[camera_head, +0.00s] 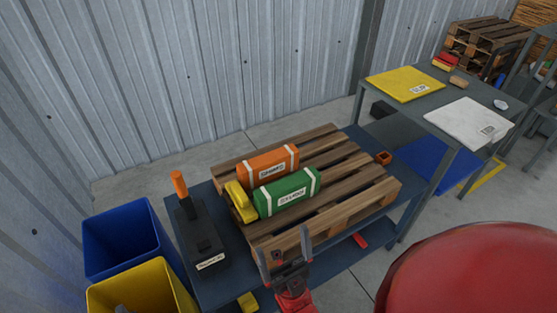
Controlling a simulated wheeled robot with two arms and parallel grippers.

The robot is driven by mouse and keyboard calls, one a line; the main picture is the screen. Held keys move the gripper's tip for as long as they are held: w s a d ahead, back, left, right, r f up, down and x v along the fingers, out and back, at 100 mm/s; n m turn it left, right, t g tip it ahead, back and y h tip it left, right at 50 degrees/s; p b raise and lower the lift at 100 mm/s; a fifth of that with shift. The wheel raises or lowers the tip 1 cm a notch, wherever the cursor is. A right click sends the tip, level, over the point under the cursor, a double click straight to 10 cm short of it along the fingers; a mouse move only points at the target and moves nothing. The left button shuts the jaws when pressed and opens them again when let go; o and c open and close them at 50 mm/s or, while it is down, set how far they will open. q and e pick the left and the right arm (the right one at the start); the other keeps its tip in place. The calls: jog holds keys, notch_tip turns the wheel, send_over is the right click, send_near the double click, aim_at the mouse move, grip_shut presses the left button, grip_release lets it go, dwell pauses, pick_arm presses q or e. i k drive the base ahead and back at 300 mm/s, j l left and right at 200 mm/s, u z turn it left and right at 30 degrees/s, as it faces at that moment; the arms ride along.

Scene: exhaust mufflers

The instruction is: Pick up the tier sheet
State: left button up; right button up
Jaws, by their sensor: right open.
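Two flat sheets lie on the grey table at the right: a yellow sheet (405,85) with a small label, and a white sheet (468,120) with a label. I cannot tell which one is the tier sheet. My right gripper (285,248) is open and empty at the front edge of the wooden pallet (345,205), well to the left of and nearer than both sheets. My left gripper is not in view.
An orange muffler box (268,163) and a green one (288,192) lie on the pallet beside a yellow piece (240,200). Blue (120,240) and yellow (140,290) bins stand at left. A large red rounded shape fills the lower right corner.

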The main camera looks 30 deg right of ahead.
aim_at(469, 123)
jog(key=z, duration=2.15)
jog(key=i+l, duration=0.25)
jog(key=i, duration=0.2)
jog(key=u, duration=0.05)
